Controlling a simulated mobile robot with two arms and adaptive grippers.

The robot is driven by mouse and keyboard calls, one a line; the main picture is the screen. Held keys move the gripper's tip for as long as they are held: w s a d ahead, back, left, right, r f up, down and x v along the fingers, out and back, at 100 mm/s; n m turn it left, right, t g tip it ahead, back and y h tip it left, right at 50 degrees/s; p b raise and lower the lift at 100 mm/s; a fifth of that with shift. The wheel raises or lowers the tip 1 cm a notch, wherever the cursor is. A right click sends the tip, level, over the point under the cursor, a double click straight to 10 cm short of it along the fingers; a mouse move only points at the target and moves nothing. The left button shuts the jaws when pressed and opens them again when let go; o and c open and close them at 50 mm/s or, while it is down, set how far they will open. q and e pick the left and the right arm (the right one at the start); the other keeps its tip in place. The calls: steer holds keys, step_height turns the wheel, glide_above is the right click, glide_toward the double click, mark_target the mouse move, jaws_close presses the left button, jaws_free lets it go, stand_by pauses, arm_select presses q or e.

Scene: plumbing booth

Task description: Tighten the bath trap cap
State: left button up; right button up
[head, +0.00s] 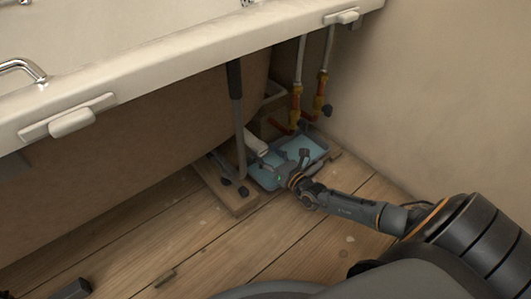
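The bath trap shows only in part under the bath as a white pipe (257,145) above the blue tray. I cannot make out its cap, which is small or hidden near my gripper. My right gripper (286,161) reaches in low from the right, over the tray. Its dark fingers look spread apart, with nothing visible held between them. I cannot tell whether it touches the trap. My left gripper is not clearly in view.
The blue water-filled tray (318,145) lies on the wooden floor. Copper-coloured valves and supply pipes (296,100) stand behind it. A grey bath leg (238,130) stands on a board left of the tray. The bath rim (180,75) overhangs. Floor in front is mostly clear.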

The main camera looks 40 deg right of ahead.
steer(key=shift+s, duration=0.1)
steer(key=shift+s+f, duration=0.1)
steer(key=shift+s, duration=0.2)
steer(key=s, duration=0.7)
steer(key=s+d, duration=0.1)
steer(key=s, duration=0.3)
steer(key=shift+s, duration=0.1)
